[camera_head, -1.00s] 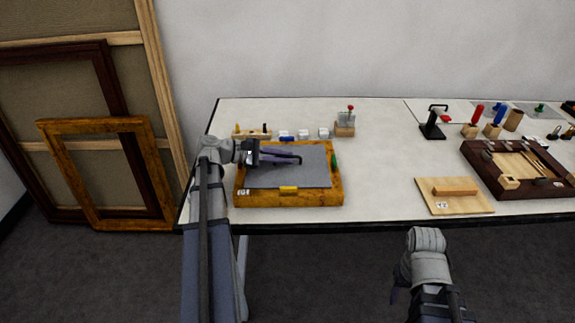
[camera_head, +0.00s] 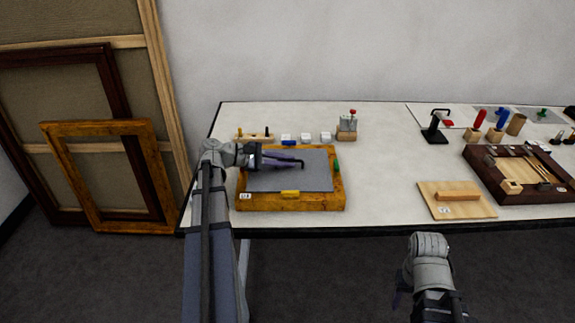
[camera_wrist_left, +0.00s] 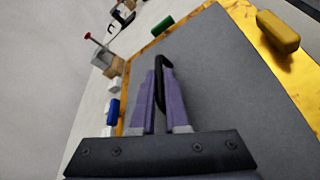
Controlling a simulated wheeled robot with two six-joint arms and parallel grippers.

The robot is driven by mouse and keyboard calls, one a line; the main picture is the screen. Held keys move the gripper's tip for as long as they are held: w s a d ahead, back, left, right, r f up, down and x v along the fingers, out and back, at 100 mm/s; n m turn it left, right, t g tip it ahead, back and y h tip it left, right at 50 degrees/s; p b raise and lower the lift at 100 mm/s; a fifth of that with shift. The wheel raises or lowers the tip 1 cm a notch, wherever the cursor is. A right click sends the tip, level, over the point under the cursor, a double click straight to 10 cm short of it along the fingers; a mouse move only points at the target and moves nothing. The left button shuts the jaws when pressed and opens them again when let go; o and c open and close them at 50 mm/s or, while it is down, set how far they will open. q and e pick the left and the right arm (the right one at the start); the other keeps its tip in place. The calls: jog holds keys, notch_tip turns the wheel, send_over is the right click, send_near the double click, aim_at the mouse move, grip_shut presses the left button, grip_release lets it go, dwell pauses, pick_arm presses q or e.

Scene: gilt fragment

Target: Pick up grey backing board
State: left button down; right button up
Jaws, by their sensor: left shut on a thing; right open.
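The grey backing board (camera_head: 300,180) lies inside the gilt wooden frame (camera_head: 330,204) on the table's left part. It fills much of the left wrist view (camera_wrist_left: 225,80). A dark curved handle (camera_wrist_left: 161,85) stands on the board. My left gripper (camera_head: 299,163) is shut on this handle, its purple fingers (camera_wrist_left: 160,100) on either side of it. The board looks level with the frame; I cannot tell whether it is lifted. My right arm (camera_head: 428,265) is in front of the table's edge, its fingers mostly hidden.
A wooden float board (camera_head: 456,207) and a dark frame (camera_head: 478,177) lie right. The table middle is clear.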

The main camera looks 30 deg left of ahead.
pick_arm(q)
notch_tip(320, 180, up, 10)
jog(key=p, duration=1)
